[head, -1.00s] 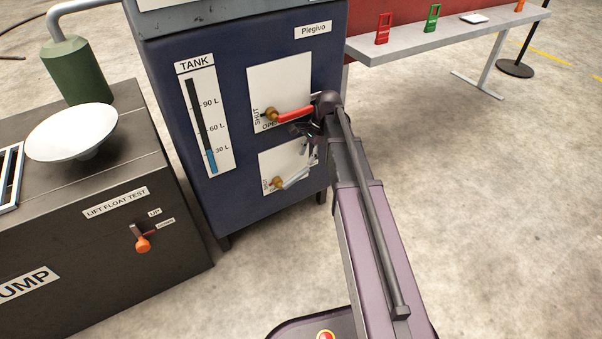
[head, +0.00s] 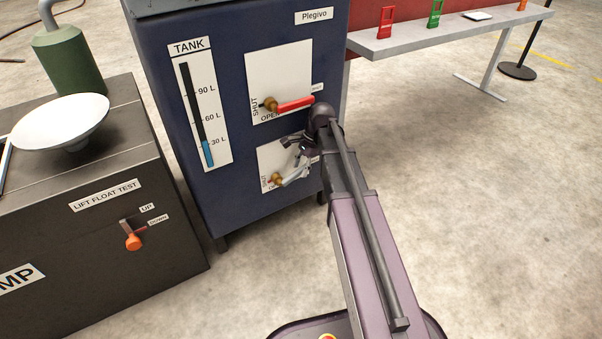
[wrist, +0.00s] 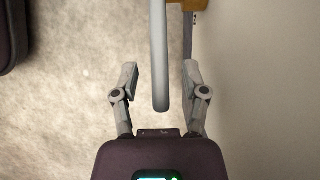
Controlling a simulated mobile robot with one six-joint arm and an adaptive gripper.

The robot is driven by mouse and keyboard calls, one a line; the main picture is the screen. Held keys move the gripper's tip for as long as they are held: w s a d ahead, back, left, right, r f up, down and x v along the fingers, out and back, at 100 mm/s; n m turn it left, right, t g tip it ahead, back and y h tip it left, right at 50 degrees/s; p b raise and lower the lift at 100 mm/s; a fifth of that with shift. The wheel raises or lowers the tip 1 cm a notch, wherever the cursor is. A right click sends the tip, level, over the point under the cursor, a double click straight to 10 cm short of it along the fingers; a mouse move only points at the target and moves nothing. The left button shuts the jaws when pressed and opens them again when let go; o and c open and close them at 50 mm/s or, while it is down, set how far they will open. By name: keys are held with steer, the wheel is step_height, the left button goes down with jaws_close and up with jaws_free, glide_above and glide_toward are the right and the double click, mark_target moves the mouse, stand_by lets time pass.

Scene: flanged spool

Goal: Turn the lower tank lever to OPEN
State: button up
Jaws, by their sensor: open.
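The lower tank lever (head: 294,174) has a light grey handle on a brass pivot, on the lower white panel (head: 264,158) of the blue tank cabinet. In the head view its handle points right and slightly up from the pivot. My gripper (head: 300,148) is at this panel, close to the handle, and partly covers the panel and its lettering. In the wrist view the grey handle (wrist: 160,45) runs between the two spread fingers of my gripper (wrist: 161,76), with a gap on each side. The gripper is open and holds nothing.
A red-handled upper lever (head: 295,104) sits just above, pointing right, close to my arm. The tank gauge (head: 201,105) is to the left. A dark pump box (head: 75,240) with an orange-knobbed lever (head: 133,241) stands left. A grey bench (head: 440,38) is behind right.

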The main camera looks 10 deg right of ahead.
steer(key=shift+a+f, duration=0.1)
steer(key=shift+f, duration=0.2)
jaws_close()
steer(key=shift+r, duration=0.1)
steer(key=shift+s+a+r+h+p, duration=0.15)
steer(key=shift+a+r+h+p, duration=0.15)
steer(key=shift+h+p, duration=0.15)
steer(key=shift+r+h+p, duration=0.1)
steer(key=shift+h+p, duration=0.15)
steer(key=shift+p, duration=0.05)
